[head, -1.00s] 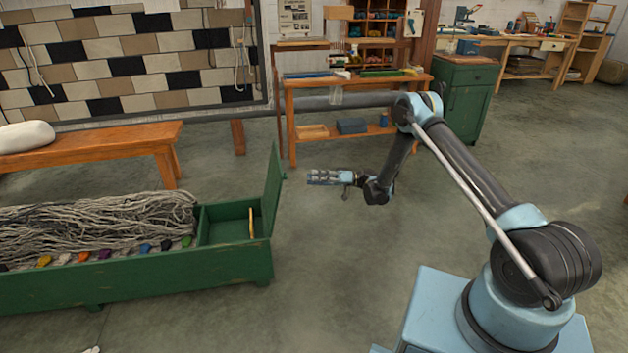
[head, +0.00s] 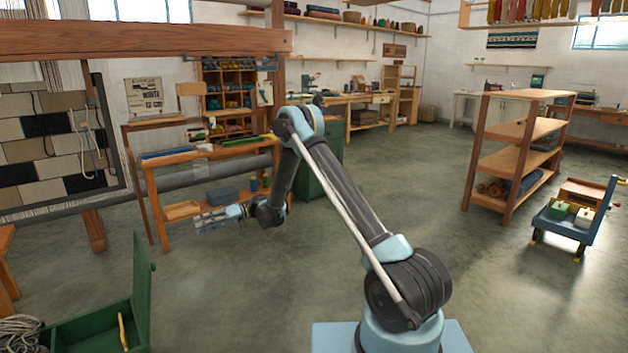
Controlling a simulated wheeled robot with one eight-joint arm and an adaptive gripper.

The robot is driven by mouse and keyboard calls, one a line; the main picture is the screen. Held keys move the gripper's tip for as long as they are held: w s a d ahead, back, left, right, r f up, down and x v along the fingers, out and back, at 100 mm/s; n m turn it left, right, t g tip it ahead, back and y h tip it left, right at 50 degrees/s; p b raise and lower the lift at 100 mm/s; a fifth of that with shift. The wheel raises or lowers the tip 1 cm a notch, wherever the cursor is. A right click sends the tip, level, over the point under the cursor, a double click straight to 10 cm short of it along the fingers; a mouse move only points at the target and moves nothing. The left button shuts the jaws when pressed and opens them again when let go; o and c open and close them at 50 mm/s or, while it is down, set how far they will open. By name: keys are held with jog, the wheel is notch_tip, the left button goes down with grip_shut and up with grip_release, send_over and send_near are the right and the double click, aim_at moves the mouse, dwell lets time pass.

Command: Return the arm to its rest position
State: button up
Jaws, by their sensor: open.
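My arm rises from its light blue base and bends at a high elbow, then its forearm hangs down. My gripper (head: 206,220) points left at the end of the arm, in the air. In the picture it overlaps the front of the wooden side table (head: 158,192). The jaws look spread and nothing shows between them. How far the gripper is from the table, I cannot tell.
A green chest (head: 88,328) with its lid upright stands at the lower left, grey wool at its edge. A loom frame (head: 130,40) stands behind. A wooden shelf rack (head: 500,150) and a blue cart (head: 570,225) stand right. Floor between is clear.

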jog(key=d+r+m+t+h, duration=0.2)
jog(key=d+r+t, duration=0.1)
jog(key=d+r, duration=0.6)
jog(key=d+r+m+t+h, duration=0.25)
jog(key=d+r, duration=0.45)
jog(key=d, duration=0.5)
jog(key=s+d+r+m+t+h, duration=0.1)
jog(key=s+d, duration=0.2)
jog(key=d, duration=0.2)
jog(key=s+d+r+m+t, duration=0.1)
jog(key=s+d+r, duration=0.15)
jog(key=d, duration=0.25)
jog(key=s+d+f+m+t+h, duration=0.1)
jog(key=s+d+f+m+h, duration=0.2)
jog(key=s+d, duration=1)
jog(key=s+d+f+m+t+h, duration=0.2)
jog(key=s+d+f+m+h, duration=0.2)
jog(key=s+d, duration=0.9)
jog(key=d+f+h, duration=0.2)
jog(key=d+f, duration=0.1)
jog(key=d, duration=0.2)
jog(key=shift+f, duration=0.35)
jog(key=shift+t, duration=0.25)
jog(key=shift+c, duration=1.5)
